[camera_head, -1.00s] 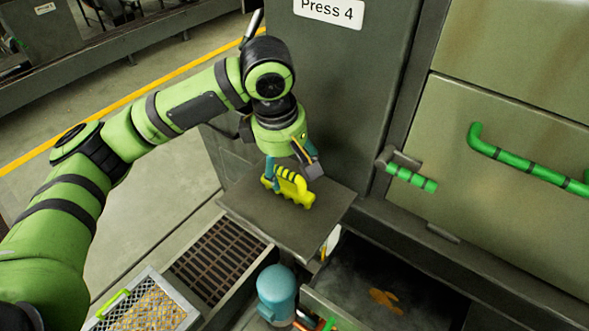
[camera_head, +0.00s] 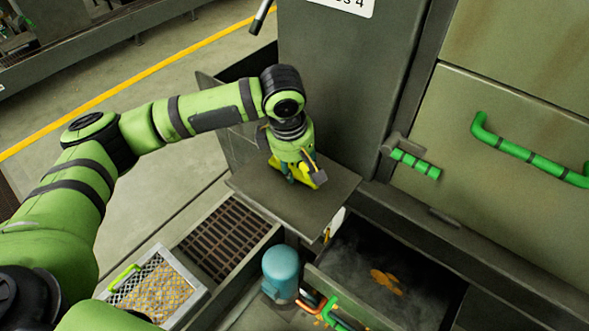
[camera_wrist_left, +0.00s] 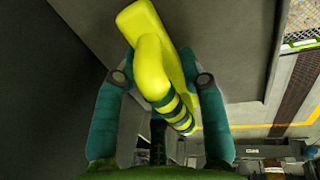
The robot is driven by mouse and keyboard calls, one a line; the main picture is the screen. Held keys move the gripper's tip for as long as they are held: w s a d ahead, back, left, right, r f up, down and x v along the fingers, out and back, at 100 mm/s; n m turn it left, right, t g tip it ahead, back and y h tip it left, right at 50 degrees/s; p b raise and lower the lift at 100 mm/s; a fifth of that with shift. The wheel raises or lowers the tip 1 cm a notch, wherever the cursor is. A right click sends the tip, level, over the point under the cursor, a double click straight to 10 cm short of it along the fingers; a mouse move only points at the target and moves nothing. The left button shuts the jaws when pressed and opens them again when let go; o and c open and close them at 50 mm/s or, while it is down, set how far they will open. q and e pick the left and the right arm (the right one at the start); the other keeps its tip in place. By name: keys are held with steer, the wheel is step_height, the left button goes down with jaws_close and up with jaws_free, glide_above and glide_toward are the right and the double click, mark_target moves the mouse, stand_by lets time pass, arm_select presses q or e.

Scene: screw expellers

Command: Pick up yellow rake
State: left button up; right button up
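The yellow rake (camera_head: 319,179) rests on a dark flat plate (camera_head: 265,198) beside the press column in the head view. My left gripper (camera_head: 297,174) points down over it and hides much of it. My right gripper is not in view.
The press column (camera_head: 335,90) stands right behind the plate. Below are a grated trough (camera_head: 225,240), a mesh tray (camera_head: 155,290), a blue-teal motor (camera_head: 281,270) and an open drawer (camera_head: 385,260). Green handles (camera_head: 530,152) stick out at the right.

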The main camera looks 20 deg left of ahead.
arm_select(q)
steer(key=shift+c, duration=1.1)
steer(key=shift+r, duration=0.7)
step_height(320, 180, up, 3)
steer(key=shift+w+f+b, duration=0.1)
steer(key=shift+b, duration=0.5)
steer(key=s+d+r+b, duration=0.1)
steer(key=s+d+r, duration=0.1)
steer(key=d, duration=0.3)
steer(key=s+d+r+b, duration=0.1)
steer(key=s+d+r, duration=0.1)
steer(key=d+r, duration=0.3)
steer(key=shift+s+d, duration=0.4)
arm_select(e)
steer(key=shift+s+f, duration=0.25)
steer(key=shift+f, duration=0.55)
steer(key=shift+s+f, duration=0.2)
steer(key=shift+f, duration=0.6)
